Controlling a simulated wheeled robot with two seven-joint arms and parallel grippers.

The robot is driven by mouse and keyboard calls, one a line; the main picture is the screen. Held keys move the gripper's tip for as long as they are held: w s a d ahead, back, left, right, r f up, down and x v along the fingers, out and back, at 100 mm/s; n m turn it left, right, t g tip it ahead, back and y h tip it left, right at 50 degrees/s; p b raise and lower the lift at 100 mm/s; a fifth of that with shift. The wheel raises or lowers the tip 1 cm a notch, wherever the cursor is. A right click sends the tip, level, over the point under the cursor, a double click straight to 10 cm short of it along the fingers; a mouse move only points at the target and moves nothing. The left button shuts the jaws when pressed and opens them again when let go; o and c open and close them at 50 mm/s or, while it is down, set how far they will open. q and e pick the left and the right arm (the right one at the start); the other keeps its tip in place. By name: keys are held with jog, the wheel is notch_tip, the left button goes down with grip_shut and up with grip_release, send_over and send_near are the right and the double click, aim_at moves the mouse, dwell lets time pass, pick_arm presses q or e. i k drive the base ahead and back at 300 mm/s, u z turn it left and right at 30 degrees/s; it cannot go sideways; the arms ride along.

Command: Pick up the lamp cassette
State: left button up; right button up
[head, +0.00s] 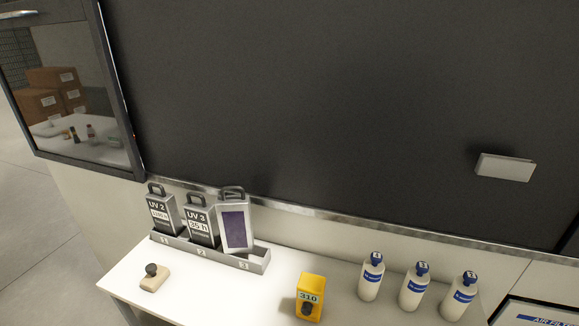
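Three cassettes with black top handles stand side by side in a grey rack (262,262) on the white table. The left cassette (163,210) reads "UV 2" and stands at the rack's "1" mark. The middle cassette (201,222) reads "UV 3" and "35 h" and stands at the "2" mark. The right cassette (236,226) has a light frame around a dark purple panel and stands over the part marked "3", leaning slightly. I cannot tell from its face which label it bears. Neither of my grippers is in view.
On the white table (225,300) are a stamp-like block with a dark knob (153,279), a yellow "310" device (310,297) and three white bottles with blue caps (413,288). A large dark machine panel (330,120) rises behind the rack. An "AIR FILTER" sign or box (530,314) is at the lower right.

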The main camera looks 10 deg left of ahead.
aim_at(233, 212)
jog(key=u, duration=0.8)
